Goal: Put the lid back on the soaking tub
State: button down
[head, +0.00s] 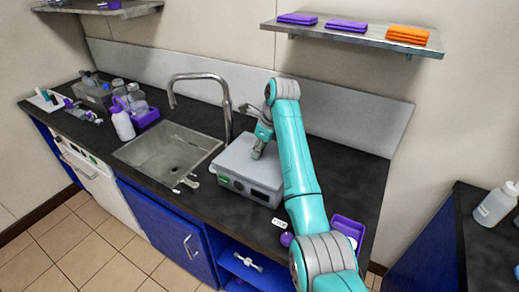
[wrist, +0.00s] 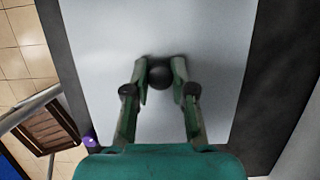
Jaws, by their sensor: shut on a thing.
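The soaking tub (head: 235,186) is a grey box with a green mark and a dark panel on its front, standing on the dark counter right of the sink. Its flat light-grey lid (head: 237,155) lies level over the tub top; I cannot tell whether it is fully seated. My gripper (head: 258,152) points down at the lid's middle. In the wrist view my gripper (wrist: 160,78) is shut on the round black knob (wrist: 159,73) of the lid (wrist: 100,60), one finger on each side. In the head view the knob is hidden by the gripper.
The sink (head: 168,150) with its tall tap (head: 200,77) is left of the tub. Bottles and a purple rack (head: 145,119) stand further left. A purple tray (head: 349,228) is at the counter's right front. A shelf with folded cloths (head: 345,25) hangs above.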

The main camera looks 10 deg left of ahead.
jog(key=shift+c, duration=2)
grip_release()
jog(key=shift+r, duration=0.15)
jog(key=shift+r, duration=3.35)
grip_shut()
